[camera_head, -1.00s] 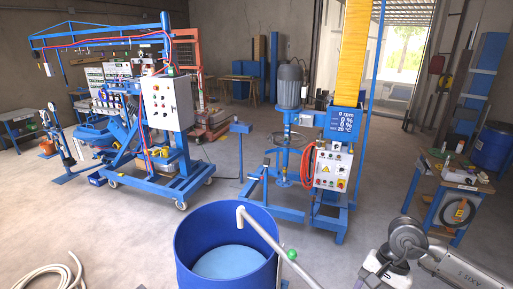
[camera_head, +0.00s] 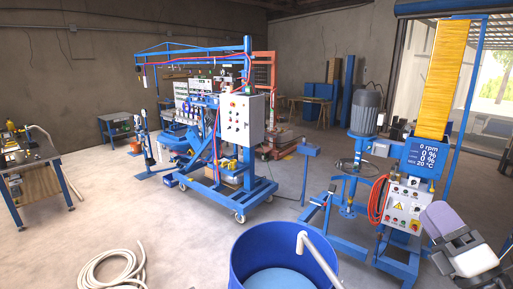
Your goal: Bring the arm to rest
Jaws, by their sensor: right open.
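My right gripper (camera_head: 464,245) is at the lower right edge of the head view, seen as grey and black parts with a pale violet-grey piece. Its jaws are open, and I see nothing held in them. It overlaps the lower right of the disperser mixer's control box (camera_head: 404,204) in the picture; the gap in depth is hard to tell. The disperser mixer has a grey motor (camera_head: 367,112) on a blue frame and a display reading 0 rpm. My left gripper is not in view.
An open blue drum (camera_head: 240,262) with a white pipe (camera_head: 318,258) stands at the bottom centre. A coiled hose (camera_head: 112,268) lies on the floor at left. A wheeled blue rig (camera_head: 218,178) stands behind. A workbench (camera_head: 40,183) is at far left. Floor between is clear.

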